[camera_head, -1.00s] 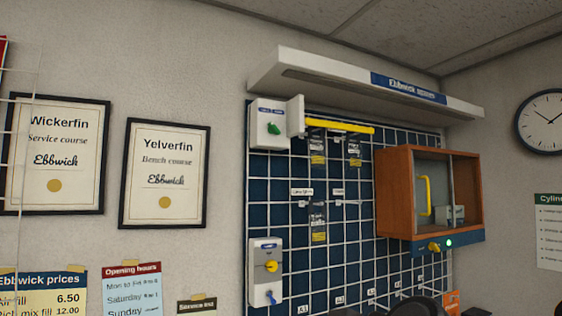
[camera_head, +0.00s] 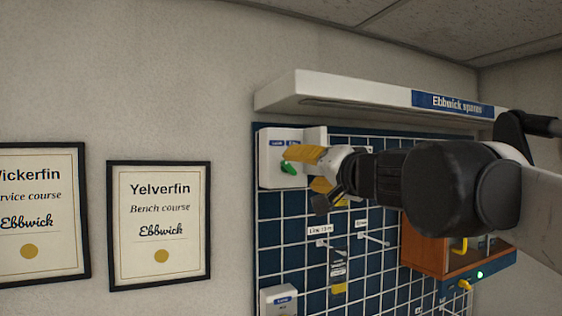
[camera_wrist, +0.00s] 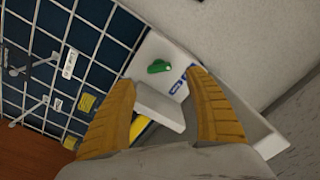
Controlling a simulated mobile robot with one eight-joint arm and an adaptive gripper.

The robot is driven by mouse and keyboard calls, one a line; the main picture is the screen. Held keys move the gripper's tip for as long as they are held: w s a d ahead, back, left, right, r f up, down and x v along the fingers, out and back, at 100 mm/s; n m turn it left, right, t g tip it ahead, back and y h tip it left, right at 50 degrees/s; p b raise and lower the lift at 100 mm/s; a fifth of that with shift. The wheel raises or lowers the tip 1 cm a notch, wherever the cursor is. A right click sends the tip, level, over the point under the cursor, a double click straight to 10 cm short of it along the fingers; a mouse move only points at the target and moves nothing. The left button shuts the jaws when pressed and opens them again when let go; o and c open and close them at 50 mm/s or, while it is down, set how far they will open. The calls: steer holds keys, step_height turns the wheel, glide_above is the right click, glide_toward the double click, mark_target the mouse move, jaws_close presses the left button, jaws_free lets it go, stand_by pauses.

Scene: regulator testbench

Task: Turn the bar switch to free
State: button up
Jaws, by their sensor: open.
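A white switch box (camera_head: 272,168) hangs at the top left of the wall grid and bears a green knob (camera_head: 288,169). Its small blue labels are too small to read. In the wrist view the green knob (camera_wrist: 159,67) lies ahead, between the lines of my two yellow fingers. My gripper (camera_head: 306,169) is open, with nothing between its fingers, close in front of the box in the head view. It also shows in the wrist view (camera_wrist: 160,80). I cannot tell whether a finger touches the knob.
A white side panel (camera_wrist: 160,106) sticks out from the box, close to my fingers. A white shelf (camera_head: 340,100) overhangs above. A lower white switch box (camera_head: 278,300) is partly cut off. A wooden cabinet (camera_head: 425,250) stands right, partly behind my arm.

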mark_target(291, 168)
steer(key=p+x, duration=0.1)
steer(key=x, duration=0.6)
steer(key=shift+w+f, duration=0.1)
steer(key=shift+w, duration=0.25)
steer(key=shift+s, duration=0.1)
steer(key=c, duration=1.2)
